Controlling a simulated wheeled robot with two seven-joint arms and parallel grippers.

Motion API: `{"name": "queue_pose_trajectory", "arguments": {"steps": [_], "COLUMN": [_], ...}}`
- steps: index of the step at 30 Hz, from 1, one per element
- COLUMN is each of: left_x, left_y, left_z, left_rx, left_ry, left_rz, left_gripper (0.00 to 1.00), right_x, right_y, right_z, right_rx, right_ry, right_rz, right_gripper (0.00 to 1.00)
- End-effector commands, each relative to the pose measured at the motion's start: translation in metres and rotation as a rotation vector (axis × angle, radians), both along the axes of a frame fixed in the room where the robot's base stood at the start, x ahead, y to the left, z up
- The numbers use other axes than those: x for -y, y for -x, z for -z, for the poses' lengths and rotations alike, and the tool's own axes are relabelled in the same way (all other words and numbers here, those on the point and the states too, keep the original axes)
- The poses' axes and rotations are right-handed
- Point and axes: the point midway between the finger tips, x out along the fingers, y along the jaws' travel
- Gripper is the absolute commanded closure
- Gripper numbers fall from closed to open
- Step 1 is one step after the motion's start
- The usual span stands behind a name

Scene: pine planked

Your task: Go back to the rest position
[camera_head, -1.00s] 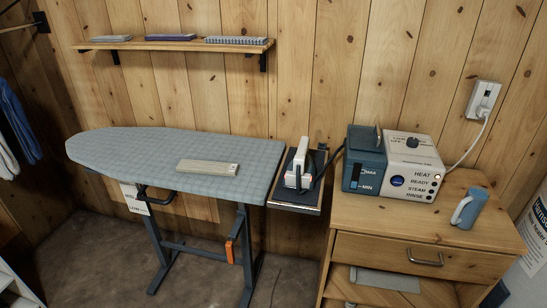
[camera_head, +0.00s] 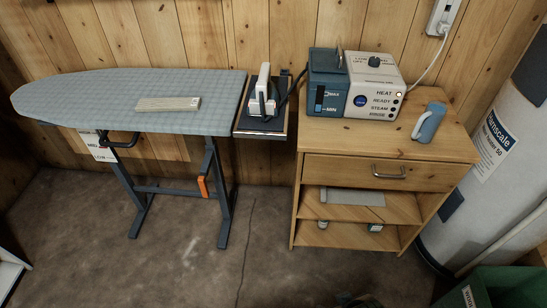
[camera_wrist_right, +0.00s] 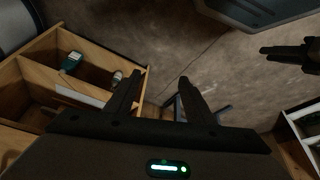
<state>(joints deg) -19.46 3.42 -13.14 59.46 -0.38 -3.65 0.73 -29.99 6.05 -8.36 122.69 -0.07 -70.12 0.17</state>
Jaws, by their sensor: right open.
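My right gripper (camera_wrist_right: 160,92) is open and empty in the right wrist view. Its two dark fingers are apart, with bare floor and the side of the wooden cabinet (camera_wrist_right: 110,88) beyond them. A dark two-pronged shape (camera_wrist_right: 288,52) at the right edge of that view may be my left gripper, but its jaws are not clear. In the head view, a small dark shape at the bottom edge may be part of my arm; neither gripper shows clearly there.
The ironing board (camera_head: 70,90) bears a pale flat bar (camera_head: 168,104). The iron (camera_head: 263,92) stands on its rest beside the steam unit (camera_head: 328,85). A blue mug (camera_head: 429,122) is on the cabinet (camera_head: 390,168). A green bin (camera_head: 500,288) stands lower right. The floor in front is clear.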

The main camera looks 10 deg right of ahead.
Motion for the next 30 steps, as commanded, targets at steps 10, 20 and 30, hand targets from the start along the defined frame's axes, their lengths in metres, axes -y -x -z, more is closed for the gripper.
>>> {"name": "queue_pose_trajectory", "arguments": {"steps": [10, 20, 30], "left_x": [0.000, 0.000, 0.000], "left_y": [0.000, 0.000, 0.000], "left_z": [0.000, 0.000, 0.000], "left_rx": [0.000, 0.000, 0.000], "left_ry": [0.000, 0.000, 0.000], "left_rz": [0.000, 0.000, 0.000], "left_gripper": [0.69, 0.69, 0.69], "right_x": [-0.020, -0.034, -0.037], "right_y": [-0.016, 0.007, 0.029], "right_z": [0.128, 0.226, 0.260], "right_rx": [0.087, 0.179, 0.230], "right_ry": [-0.036, -0.071, -0.090], "right_rz": [-0.019, -0.042, -0.053], "right_gripper": [0.51, 0.51, 0.51]}}
